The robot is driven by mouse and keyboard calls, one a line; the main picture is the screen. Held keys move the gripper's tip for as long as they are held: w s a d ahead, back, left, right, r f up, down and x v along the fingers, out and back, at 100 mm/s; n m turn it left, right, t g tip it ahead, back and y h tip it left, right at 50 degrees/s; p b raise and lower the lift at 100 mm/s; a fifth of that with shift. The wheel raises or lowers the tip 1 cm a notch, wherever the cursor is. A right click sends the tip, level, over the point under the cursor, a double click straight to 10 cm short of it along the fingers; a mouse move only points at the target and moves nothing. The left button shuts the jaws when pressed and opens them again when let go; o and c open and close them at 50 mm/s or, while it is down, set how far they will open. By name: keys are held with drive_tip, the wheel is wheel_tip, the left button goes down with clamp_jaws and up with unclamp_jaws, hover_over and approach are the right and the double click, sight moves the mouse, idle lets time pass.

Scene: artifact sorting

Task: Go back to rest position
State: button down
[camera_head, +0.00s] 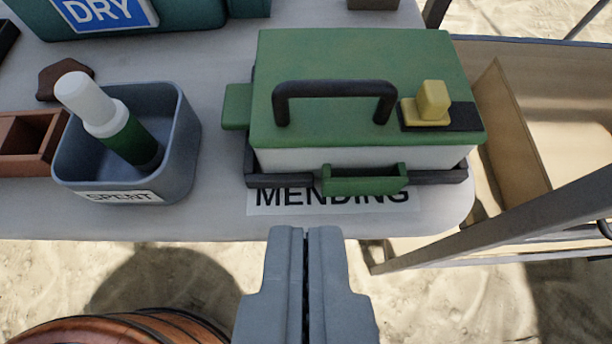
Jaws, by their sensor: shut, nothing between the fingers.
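My gripper (306,236) is at the bottom middle of the view. Its two grey fingers are together and nothing is between them. It points toward the front edge of the table (215,215), just in front of the MENDING label (330,198). A green-lidded box (360,75) with a black handle and a yellow catch stands on the table behind the label. My gripper appears apart from the box.
A blue-grey SPENT bin (180,150) holds a green bottle with a white top (105,115), leaning. A brown tray (25,145) is at left, a teal DRY container (190,15) behind. A barrel (130,328) stands on sand below; a wooden crate (510,120) is at right.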

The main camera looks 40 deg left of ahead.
drive_tip(key=s+a+r+m+t+h, duration=0.2)
drive_tip(key=s+a+r+t, duration=0.1)
drive_tip(key=r, duration=0.5)
drive_tip(key=s+a+r+m+t+h, duration=0.2)
drive_tip(key=s+a+r, duration=0.3)
drive_tip(key=r, duration=0.3)
drive_tip(key=s+a+r+m+t+h, duration=0.2)
drive_tip(key=s+a+r+m+t, duration=0.1)
drive_tip(key=s+r, duration=0.3)
wheel_tip(320, 180, up, 3)
drive_tip(key=shift+a+f+t, duration=0.2)
drive_tip(key=shift+a+t, duration=0.2)
drive_tip(key=shift+a, duration=0.5)
drive_tip(key=c, duration=2.1)
unclamp_jaws()
